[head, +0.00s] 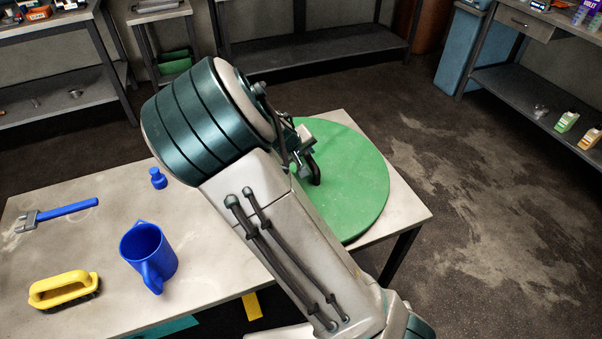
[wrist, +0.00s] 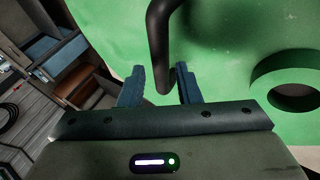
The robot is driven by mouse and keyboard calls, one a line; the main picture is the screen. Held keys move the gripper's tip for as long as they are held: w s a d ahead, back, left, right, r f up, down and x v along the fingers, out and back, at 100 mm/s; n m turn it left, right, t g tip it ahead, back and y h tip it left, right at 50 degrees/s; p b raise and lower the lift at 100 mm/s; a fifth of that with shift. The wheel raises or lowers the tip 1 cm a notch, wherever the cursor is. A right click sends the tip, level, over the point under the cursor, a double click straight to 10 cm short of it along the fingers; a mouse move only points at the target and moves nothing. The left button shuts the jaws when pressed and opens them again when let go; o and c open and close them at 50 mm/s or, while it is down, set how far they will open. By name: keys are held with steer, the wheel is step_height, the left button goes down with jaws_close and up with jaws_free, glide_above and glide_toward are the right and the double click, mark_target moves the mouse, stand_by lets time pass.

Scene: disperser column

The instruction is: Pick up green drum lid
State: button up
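The green drum lid (head: 352,185) is a large flat disc lying at the right end of the table, partly hidden by my arm in the head view. It also fills much of the wrist view (wrist: 230,60). A dark bent handle (wrist: 160,40) stands on the lid, and its dark shape shows by my gripper in the head view (head: 315,170). My gripper (wrist: 160,80) is open, with its two blue-grey fingers on either side of the handle's end. A gap shows between the handle and each finger. A round raised ring with a hole (wrist: 292,92) sits on the lid at right.
On the table (head: 100,225) left of the lid are a blue mug (head: 148,252), a yellow brush (head: 62,290), a blue-handled tool (head: 65,212) and a small blue piece (head: 158,178). Shelves and benches stand behind. Open floor (head: 480,200) lies at right.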

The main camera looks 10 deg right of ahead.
mark_target(306, 155)
steer(key=shift+x, duration=2.4)
steer(key=shift+w+a, duration=0.1)
steer(key=shift+c, duration=0.2)
jaws_close()
steer(key=shift+r, duration=0.1)
